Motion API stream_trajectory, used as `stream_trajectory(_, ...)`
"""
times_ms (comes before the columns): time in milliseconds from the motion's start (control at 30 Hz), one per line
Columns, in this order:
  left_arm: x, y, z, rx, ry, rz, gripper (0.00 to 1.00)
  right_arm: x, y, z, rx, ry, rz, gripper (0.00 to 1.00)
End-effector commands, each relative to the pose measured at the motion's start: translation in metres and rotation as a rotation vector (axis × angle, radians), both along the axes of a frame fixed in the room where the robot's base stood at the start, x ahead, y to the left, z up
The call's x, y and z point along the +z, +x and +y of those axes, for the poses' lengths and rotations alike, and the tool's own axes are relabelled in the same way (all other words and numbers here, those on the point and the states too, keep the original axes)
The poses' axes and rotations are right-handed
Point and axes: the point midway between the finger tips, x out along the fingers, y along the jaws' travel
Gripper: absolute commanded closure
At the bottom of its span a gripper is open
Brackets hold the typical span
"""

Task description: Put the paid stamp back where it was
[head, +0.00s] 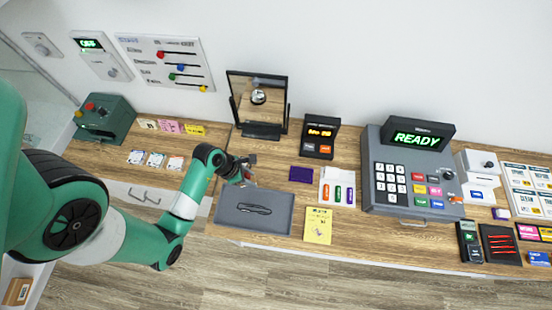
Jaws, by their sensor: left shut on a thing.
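My left gripper (244,174) is at the back edge of the grey tray (228,220), seen small and partly hidden by its own wrist. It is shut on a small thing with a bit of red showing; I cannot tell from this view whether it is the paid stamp. A dark purple pad (301,174) lies between the gripper and the holder. My right gripper is not in view.
A mirror (258,98) on a stand and a small timer-like device (319,137) stand behind. The grey cash register (408,182) stands right of the holder. A yellow notepad (318,225) lies in front of the holder. A dark outline marks the tray floor.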

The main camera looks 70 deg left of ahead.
Motion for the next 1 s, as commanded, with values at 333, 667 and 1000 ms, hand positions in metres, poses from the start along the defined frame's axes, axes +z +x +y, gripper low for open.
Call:
stream_trajectory(333, -0.040, 0.079, 0.035, -0.004, 0.001, -0.001, 0.96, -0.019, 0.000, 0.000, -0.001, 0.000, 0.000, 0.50)
stream_trajectory(667, -0.094, 0.121, 0.054, -0.002, 0.001, 0.000, 0.96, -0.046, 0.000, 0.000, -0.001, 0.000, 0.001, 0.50)
stream_trajectory(1000, -0.126, 0.126, 0.056, 0.000, -0.001, 0.000, 0.96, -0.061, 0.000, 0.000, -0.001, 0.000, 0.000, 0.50)
